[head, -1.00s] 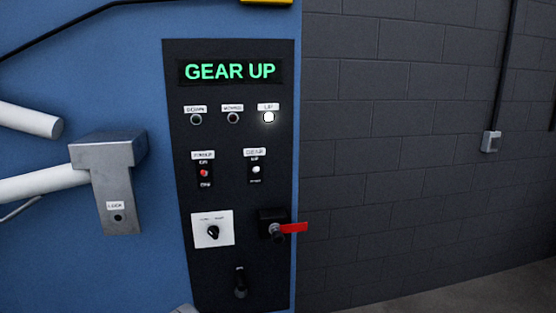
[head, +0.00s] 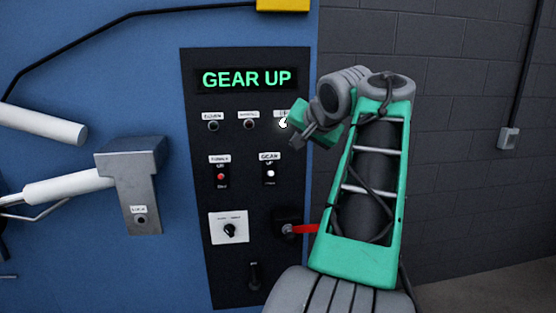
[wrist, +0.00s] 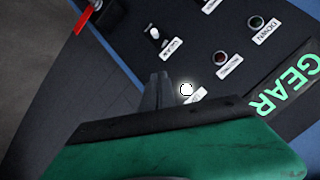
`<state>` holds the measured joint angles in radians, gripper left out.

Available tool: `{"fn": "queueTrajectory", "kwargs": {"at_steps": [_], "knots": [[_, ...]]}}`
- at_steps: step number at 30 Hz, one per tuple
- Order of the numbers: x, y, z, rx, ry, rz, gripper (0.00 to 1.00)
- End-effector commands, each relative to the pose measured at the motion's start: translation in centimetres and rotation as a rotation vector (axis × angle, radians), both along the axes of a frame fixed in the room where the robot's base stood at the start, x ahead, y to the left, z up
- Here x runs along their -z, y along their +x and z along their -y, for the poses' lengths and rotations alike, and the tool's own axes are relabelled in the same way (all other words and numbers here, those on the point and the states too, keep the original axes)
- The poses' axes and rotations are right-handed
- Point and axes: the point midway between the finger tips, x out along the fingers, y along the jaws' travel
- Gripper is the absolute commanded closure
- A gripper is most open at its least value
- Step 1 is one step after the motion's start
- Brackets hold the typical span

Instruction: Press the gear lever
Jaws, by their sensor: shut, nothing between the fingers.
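The gear lever (head: 270,173) is a small switch with a white tip under a "GEAR" label, on the black control panel (head: 240,145). It also shows near the top of the wrist view (wrist: 155,33). My gripper (head: 297,143) is in front of the panel's right side, up and to the right of the lever and below the lit lamp. In the wrist view its grey fingers (wrist: 160,80) are together with nothing between them. They are apart from the lever in the picture; the exact gap to the panel cannot be told.
The display (head: 247,79) reads "GEAR UP", and the UP lamp (wrist: 187,90) is lit white. A red-tipped switch (head: 221,177) is left of the lever. A rotary knob (head: 229,229), a red handle (head: 304,229) and a black lever (head: 254,275) are below. A metal lock block (head: 135,180) juts out left.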

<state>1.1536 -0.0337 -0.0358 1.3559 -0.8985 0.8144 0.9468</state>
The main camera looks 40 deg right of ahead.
Motion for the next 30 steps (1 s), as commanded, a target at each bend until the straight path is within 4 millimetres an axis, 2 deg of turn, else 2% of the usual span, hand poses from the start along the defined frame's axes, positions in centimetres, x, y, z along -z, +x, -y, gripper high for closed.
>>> {"fn": "queueTrajectory", "kwargs": {"at_steps": [7, 11, 24, 30], "knots": [[0.2, 0.1, -0.1, -0.003, 0.0, -0.001, 1.0], [0.9, 1.0, 0.2, -0.004, 0.001, -0.001, 1.0], [6.1, 7.8, 3.3, -0.005, 0.001, -0.003, 1.0], [8.4, 7.6, 1.0, -0.003, -0.001, -0.001, 1.0]]}}
